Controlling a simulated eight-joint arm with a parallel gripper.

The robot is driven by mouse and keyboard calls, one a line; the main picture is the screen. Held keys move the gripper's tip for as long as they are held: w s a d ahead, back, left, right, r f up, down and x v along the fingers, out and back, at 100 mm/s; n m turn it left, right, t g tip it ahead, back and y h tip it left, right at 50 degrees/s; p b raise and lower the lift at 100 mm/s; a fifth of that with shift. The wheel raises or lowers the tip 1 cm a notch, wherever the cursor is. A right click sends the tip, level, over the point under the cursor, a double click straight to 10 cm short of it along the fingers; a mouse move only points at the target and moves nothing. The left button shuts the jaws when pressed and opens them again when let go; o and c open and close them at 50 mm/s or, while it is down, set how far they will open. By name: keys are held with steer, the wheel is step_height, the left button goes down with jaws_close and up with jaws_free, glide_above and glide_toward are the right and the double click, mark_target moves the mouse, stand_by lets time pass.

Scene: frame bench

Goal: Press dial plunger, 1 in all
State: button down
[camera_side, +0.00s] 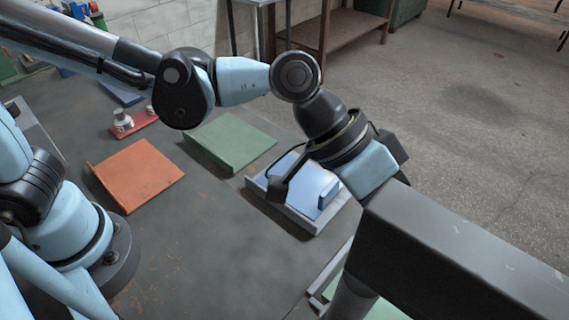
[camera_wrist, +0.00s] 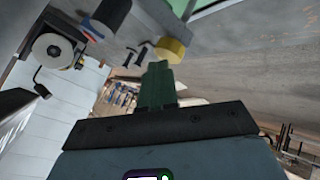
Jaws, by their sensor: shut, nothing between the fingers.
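My gripper (camera_wrist: 160,75) shows in the wrist view as green fingers, shut with nothing between them. Just beyond the fingertips, slightly right, is a round yellow cap (camera_wrist: 172,50) on a grey part; I cannot tell if the tips touch it. A pale round disc in a dark housing (camera_wrist: 52,48), with a black crank-like arm, is at the upper left. I cannot tell for sure which of these is the dial plunger.
The large grey beam (camera_side: 470,255) fills the lower right of the side view. An orange tray (camera_side: 135,172), a green tray (camera_side: 230,142) and a blue-lined tray (camera_side: 312,222) lie on the dark bench (camera_side: 215,250). Small metal parts (camera_side: 122,118) stand at the back left.

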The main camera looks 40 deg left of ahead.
steer(key=shift+r, duration=1.65)
step_height(320, 180, up, 5)
stand_by(0.4)
